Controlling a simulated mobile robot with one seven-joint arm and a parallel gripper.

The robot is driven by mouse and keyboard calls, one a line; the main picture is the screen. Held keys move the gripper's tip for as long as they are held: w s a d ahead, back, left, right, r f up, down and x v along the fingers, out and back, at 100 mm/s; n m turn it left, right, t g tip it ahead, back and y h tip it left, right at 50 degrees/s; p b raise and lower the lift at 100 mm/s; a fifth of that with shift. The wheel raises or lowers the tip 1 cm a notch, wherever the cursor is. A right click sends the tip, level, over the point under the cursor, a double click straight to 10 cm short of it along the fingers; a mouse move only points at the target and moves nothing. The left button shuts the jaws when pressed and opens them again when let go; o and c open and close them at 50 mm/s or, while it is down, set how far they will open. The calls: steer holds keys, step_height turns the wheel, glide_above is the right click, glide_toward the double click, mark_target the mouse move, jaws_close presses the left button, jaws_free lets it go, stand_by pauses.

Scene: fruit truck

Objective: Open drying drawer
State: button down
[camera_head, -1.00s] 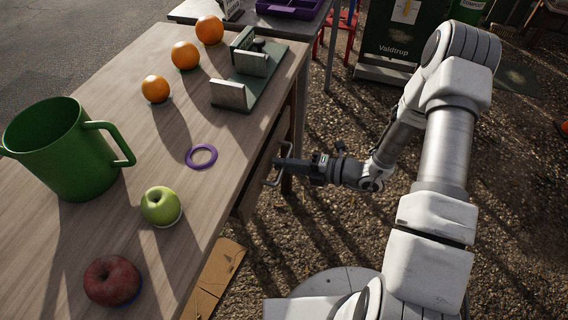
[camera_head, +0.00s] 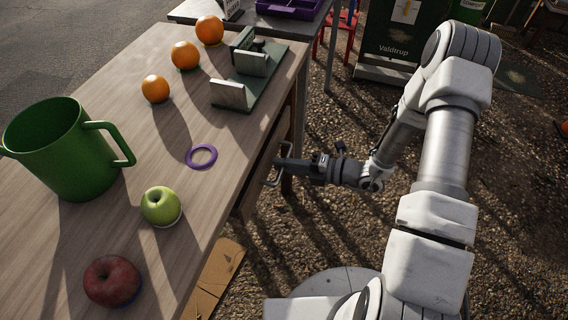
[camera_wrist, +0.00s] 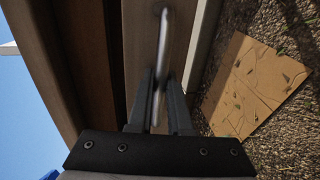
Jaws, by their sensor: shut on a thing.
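The drying drawer (camera_wrist: 145,45) is set under the wooden table top, its front facing my arm. Its metal bar handle (camera_wrist: 162,50) shows in the wrist view, running between my two fingers. My gripper (camera_head: 279,163) is at the table's right side in the head view, with the handle (camera_head: 272,181) at its fingertips. In the wrist view my gripper (camera_wrist: 160,95) is shut on the handle. The drawer front looks close to the table frame. The drawer's inside is hidden.
On the table (camera_head: 130,130) are a green mug (camera_head: 60,150), a green apple (camera_head: 160,206), a red apple (camera_head: 112,281), several oranges (camera_head: 185,55), a purple ring (camera_head: 201,157) and a green stand (camera_head: 250,75). Cardboard (camera_wrist: 255,82) lies on the gravel below. Gravel right of the table is open.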

steer(key=shift+d, duration=0.15)
steer(key=f+p+v, duration=0.2)
steer(key=f+v, duration=0.1)
steer(key=v, duration=1)
steer(key=d+f+p+v, duration=0.1)
steer(key=f+v, duration=0.1)
steer(key=v, duration=1.2)
steer(key=shift+s+d+f+p, duration=0.3)
steer(key=shift+d+f+p, duration=0.05)
steer(key=c, duration=0.8)
jaws_free()
steer(key=shift+c, duration=0.2)
steer(key=p+v, duration=0.1)
steer(key=v, duration=1.6)
steer(key=shift+d+p, duration=0.25)
steer(key=shift+p, duration=0.1)
